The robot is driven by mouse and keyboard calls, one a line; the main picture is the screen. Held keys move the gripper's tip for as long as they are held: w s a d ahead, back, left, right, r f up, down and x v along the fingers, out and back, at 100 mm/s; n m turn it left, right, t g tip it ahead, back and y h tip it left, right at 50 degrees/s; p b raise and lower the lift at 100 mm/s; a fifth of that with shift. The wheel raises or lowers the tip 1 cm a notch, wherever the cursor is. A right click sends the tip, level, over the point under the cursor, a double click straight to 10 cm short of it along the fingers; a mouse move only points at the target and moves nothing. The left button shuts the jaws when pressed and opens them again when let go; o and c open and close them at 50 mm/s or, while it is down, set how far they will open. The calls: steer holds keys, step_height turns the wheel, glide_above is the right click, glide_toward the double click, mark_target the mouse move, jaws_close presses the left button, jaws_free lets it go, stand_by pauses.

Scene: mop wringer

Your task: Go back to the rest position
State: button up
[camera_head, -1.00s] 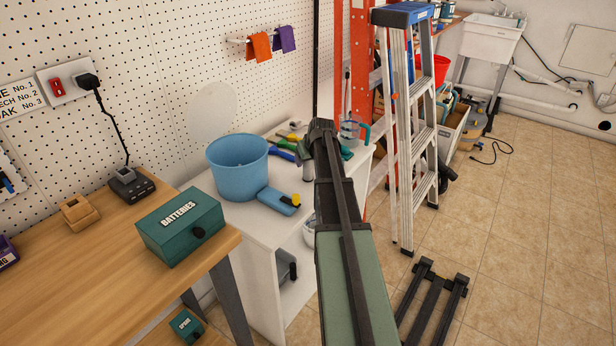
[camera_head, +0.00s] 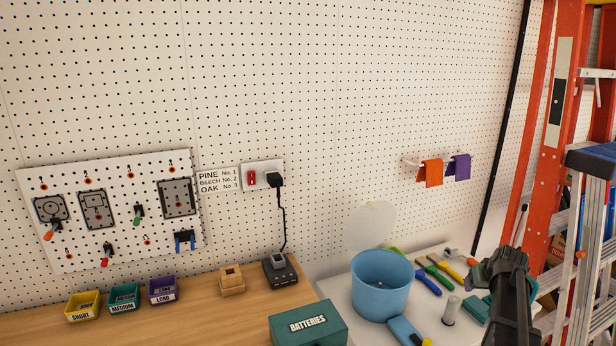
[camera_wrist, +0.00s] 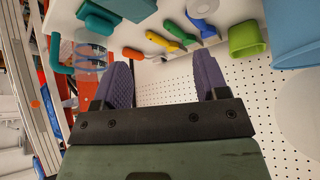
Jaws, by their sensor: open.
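My gripper (camera_wrist: 160,82) is open in the wrist view, with two purple-grey fingers spread apart and nothing between them. In the head view my arm rises at the lower right, over the white bench (camera_head: 345,290), and its dark wrist mostly hides the gripper. The blue bucket (camera_head: 381,288) stands upright on the bench, left of my arm. Its edge also shows at the top right of the wrist view (camera_wrist: 292,35). A blue box (camera_head: 404,330) with a yellow knob lies in front of the bucket.
Several coloured hand tools (camera_head: 440,275) lie on the bench between bucket and arm. An orange ladder (camera_head: 555,130) and a stepladder (camera_head: 590,230) stand close on the right. The battery box (camera_head: 308,325) sits on the wooden table (camera_head: 215,320). Space above the bench is clear.

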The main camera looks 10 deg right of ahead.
steer(key=s+a+n+g+p, duration=0.1)
steer(key=s+a, duration=0.4)
steer(key=a, duration=0.8)
steer(key=s+a+n+g+y+p, duration=0.1)
steer(key=s+a+g, duration=0.2)
steer(key=a, duration=1.1)
steer(key=s+a+r+n+g+p, duration=0.1)
steer(key=s+a, duration=0.7)
steer(key=a, duration=0.5)
steer(key=shift+a+g+y, duration=0.2)
steer(key=shift+g+y, duration=0.1)
steer(key=shift+g, duration=0.1)
